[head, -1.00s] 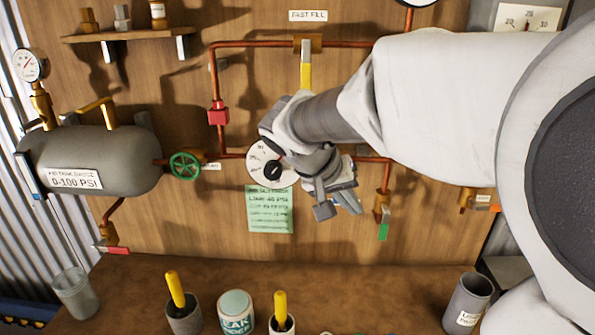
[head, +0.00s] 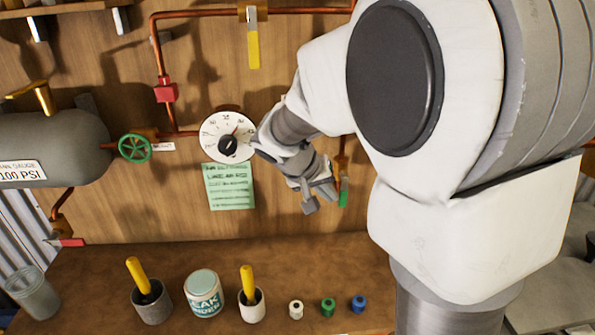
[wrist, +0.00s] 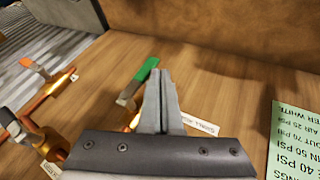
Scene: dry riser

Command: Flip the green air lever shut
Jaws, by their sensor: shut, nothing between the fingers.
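The green lever (head: 343,192) hangs downward from a brass valve on the copper pipe, right of the dial gauge. In the wrist view the green lever (wrist: 146,70) lies just left of my fingertips, with its metal shank running back toward the brass valve. My gripper (head: 322,198) is shut and empty, its fingers just left of the lever in the head view. The shut fingers (wrist: 162,80) also show in the wrist view. I cannot tell whether they touch the lever. My arm hides the wall to the right.
An orange-tipped lever (wrist: 46,66) is on a neighbouring valve. The dial gauge (head: 226,137) and green note (head: 229,187) are left of my gripper. A yellow lever (head: 253,45) and green handwheel (head: 134,148) are farther off. The bench (head: 90,275) below holds pots, a tin and small spools.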

